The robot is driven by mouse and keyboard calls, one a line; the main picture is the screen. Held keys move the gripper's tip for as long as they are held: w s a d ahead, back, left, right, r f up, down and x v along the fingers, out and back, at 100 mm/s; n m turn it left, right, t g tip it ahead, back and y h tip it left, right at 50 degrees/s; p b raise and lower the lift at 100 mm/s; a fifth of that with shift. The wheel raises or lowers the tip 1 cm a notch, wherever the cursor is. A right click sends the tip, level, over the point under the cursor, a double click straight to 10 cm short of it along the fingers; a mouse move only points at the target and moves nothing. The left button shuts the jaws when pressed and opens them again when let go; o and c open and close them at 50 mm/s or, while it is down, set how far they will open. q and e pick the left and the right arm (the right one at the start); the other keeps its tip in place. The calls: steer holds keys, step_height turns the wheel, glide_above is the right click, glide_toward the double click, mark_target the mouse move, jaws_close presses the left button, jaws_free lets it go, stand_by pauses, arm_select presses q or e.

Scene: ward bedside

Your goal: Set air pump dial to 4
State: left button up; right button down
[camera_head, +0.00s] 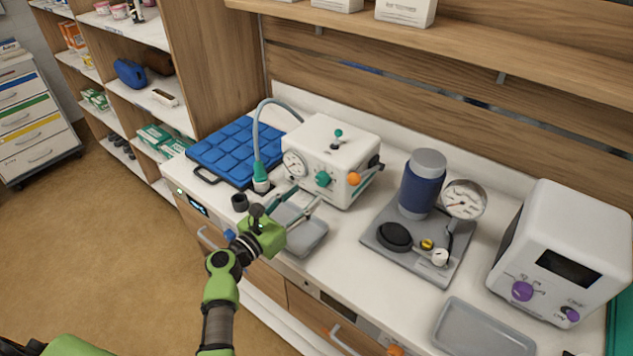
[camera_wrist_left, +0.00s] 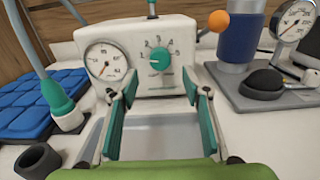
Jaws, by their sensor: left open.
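The air pump (camera_head: 335,140) is a white box on the counter with a round gauge (camera_wrist_left: 106,61) at the left of its front. Its teal dial (camera_head: 323,179) sits beside the gauge. In the left wrist view the dial (camera_wrist_left: 160,57) has numbers 1 to 5 around it; I cannot tell for sure which its pointer marks. My left gripper (camera_head: 302,199) is open and empty in front of the pump, its fingers aimed at the front face. In the wrist view the dial shows between and beyond the fingertips (camera_wrist_left: 160,88), apart from them. My right gripper is not in view.
A blue quilted pad (camera_head: 232,152) and a green-ended hose (camera_head: 260,172) are left of the pump. An orange knob (camera_head: 354,179) is on its right. A grey tray (camera_head: 305,238) lies below the gripper. A gauge stand (camera_head: 400,262) and a white device (camera_head: 565,250) are further right.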

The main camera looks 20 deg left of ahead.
mark_target(320, 182)
arm_select(q)
steer(key=shift+p+x, duration=0.3)
steer(key=shift+x, duration=2.9)
steer(key=shift+f, duration=0.1)
steer(key=c, duration=1.1)
